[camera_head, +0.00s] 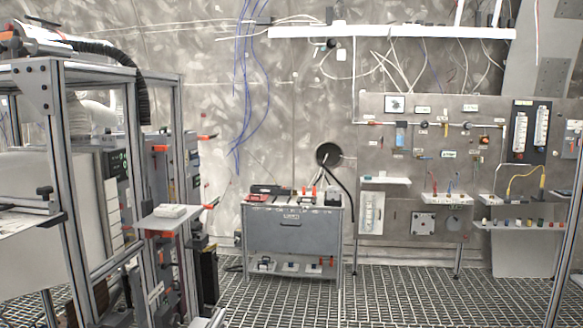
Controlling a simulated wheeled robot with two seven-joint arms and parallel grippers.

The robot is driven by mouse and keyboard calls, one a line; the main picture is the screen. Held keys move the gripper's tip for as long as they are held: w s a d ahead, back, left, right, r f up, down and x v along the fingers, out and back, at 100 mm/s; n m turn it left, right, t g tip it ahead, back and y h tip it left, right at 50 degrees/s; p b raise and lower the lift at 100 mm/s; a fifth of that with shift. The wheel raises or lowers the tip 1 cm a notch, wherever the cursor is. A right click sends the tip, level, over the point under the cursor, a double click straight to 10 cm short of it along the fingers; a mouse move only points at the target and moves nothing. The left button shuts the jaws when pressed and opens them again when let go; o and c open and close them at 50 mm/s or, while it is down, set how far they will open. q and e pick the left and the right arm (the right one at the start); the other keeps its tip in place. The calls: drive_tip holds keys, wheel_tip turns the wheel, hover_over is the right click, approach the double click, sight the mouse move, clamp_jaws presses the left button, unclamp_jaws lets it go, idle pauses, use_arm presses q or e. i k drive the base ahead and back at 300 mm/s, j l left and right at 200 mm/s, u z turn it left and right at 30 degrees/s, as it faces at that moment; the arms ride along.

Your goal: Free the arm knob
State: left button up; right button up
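No part that I can clearly tell as the arm knob shows in the head view. Small orange handle-like parts stick out from the metal frame (178,120) at the left, one near its upper right side (207,137) and one beside a small shelf (212,205). They are too small to tell whether one is the knob. A row of small coloured knob-like pieces (515,223) sits on a ledge at the right. Neither of my grippers is in view.
A grey cabinet (290,243) with tools on top stands at the back wall. A steel panel (412,180) with gauges, valves and small shelves stands to its right. A small white shelf (172,218) juts from the left frame. The grated floor (390,300) in front is clear.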

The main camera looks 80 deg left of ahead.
sight(45, 191)
drive_tip(key=u, duration=4.2)
